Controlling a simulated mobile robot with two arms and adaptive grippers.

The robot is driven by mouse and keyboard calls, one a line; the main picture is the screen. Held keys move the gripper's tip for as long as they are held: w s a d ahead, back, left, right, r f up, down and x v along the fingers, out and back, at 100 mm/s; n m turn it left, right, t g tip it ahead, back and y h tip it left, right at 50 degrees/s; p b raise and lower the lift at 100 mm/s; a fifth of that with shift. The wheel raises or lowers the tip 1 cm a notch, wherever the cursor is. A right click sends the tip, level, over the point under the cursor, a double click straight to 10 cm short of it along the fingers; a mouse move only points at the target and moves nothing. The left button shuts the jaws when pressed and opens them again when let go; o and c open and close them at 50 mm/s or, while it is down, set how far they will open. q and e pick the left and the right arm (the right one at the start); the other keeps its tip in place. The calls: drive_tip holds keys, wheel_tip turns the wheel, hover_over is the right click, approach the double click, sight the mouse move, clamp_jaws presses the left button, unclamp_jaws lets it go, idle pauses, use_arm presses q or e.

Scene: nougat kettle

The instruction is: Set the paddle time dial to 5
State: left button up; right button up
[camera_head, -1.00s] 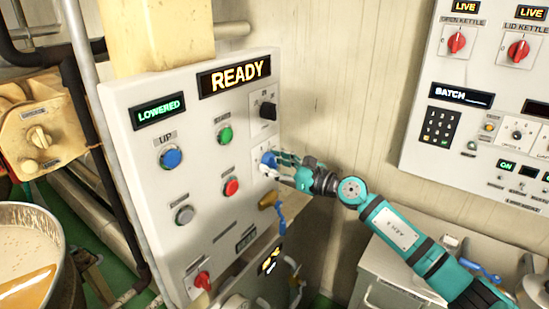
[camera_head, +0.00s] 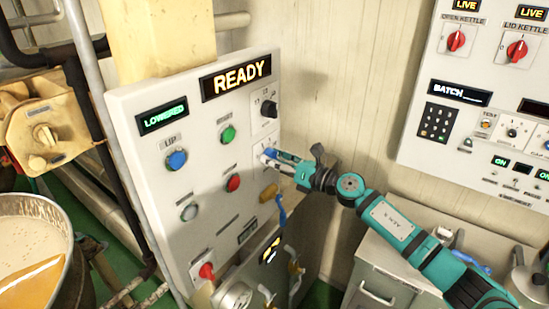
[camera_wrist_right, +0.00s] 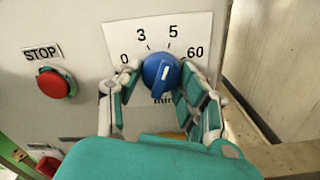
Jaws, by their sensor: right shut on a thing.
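The paddle time dial is a blue round knob (camera_wrist_right: 161,74) on a white plate marked 0, 3, 5, 60 and "min" in the right wrist view. Its white pointer line leans up and slightly right, toward the 5 side; I cannot tell whether it is exactly on 5. My right gripper (camera_wrist_right: 160,92) is shut on the knob, one finger on each side. In the head view the right gripper (camera_head: 275,158) reaches the lower right of the READY panel (camera_head: 150,215) and partly hides the dial. My left gripper is not in view.
A black selector knob (camera_head: 269,109) sits above the dial. A red STOP button (camera_wrist_right: 53,83) is left of it, also in the head view (camera_head: 233,183). An orange-and-blue handle (camera_head: 272,196) hangs just below. A kettle (camera_head: 30,225) stands at left.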

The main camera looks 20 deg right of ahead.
drive_tip(key=shift+f, duration=0.1)
drive_tip(key=o, duration=1.1)
drive_tip(key=shift+o, duration=0.2)
drive_tip(key=shift+s+d, duration=0.15)
drive_tip(key=v, duration=1.1)
drive_tip(key=shift+s+d, duration=0.2)
drive_tip(key=shift+s, duration=0.05)
